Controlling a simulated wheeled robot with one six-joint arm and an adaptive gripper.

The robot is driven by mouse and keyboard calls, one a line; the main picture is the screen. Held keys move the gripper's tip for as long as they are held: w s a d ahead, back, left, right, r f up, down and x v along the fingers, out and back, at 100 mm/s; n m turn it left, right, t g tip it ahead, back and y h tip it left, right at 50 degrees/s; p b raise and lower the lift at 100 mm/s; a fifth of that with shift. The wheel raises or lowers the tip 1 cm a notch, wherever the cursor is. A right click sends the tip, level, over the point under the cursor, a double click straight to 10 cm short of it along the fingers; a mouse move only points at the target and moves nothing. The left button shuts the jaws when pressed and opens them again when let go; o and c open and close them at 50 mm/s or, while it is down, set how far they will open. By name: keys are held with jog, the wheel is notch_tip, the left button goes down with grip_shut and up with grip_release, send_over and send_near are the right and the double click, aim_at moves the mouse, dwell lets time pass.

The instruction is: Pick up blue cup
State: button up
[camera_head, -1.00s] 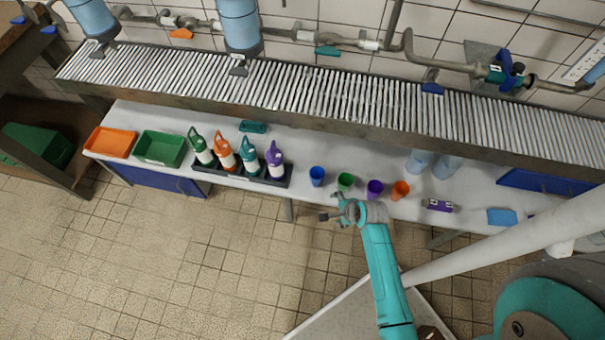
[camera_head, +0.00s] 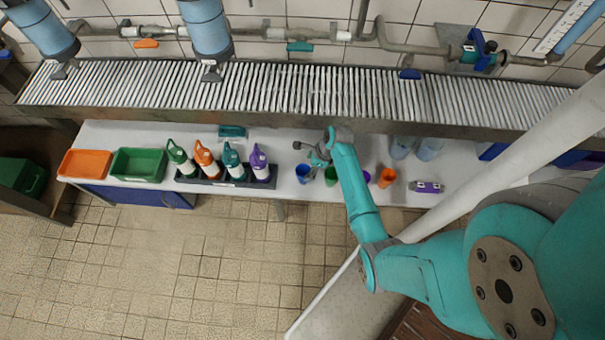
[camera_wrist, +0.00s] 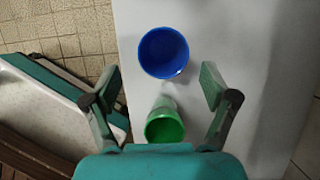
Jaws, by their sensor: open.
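The blue cup (camera_head: 303,173) stands upright on the white bench, at the left end of a row of cups. In the wrist view the blue cup (camera_wrist: 163,52) is seen from above, just beyond my fingertips and roughly centred between them. My gripper (camera_head: 318,156) is over the bench, just right of the blue cup in the head view. In the wrist view my gripper (camera_wrist: 158,88) is open and empty, its two fingers spread wide. The green cup (camera_wrist: 164,125) lies in view between the fingers, nearer the palm.
The green cup (camera_head: 331,176), a purple cup (camera_head: 366,177) and an orange cup (camera_head: 387,177) stand to the right. A dark rack (camera_head: 228,179) with several bottles is at left. The roller conveyor (camera_head: 270,92) runs above the bench's rear.

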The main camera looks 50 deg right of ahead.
aim_at(303, 172)
jog(key=shift+x, duration=2.95)
jog(key=shift+w+d, duration=0.1)
jog(key=shift+d, duration=0.05)
jog(key=c, duration=1.1)
